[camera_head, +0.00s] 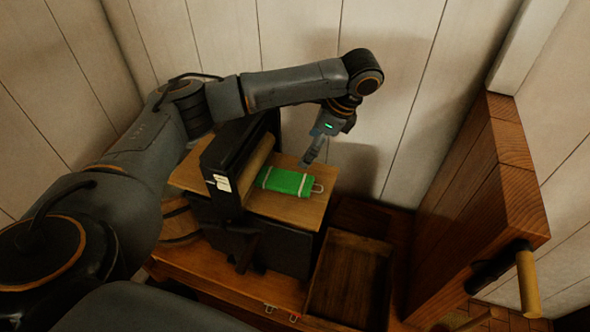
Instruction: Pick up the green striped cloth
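The green striped cloth (288,182) is a flat, folded green bundle with pale bands across it. It lies on a light wooden board (297,211) near the middle of the view, and a small pale loop shows at its right end. My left gripper (308,160) reaches in from the left and points down, just above and behind the cloth's right part. I see its fingers nearly edge-on, so their opening is unclear. Nothing shows between them, and the cloth appears to lie flat. My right gripper is not in view.
A dark upright panel (222,167) stands just left of the cloth. An empty wooden box (348,275) sits to the lower right. A thick wooden panel with a handle (527,280) stands at the right. Plank walls close off the back.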

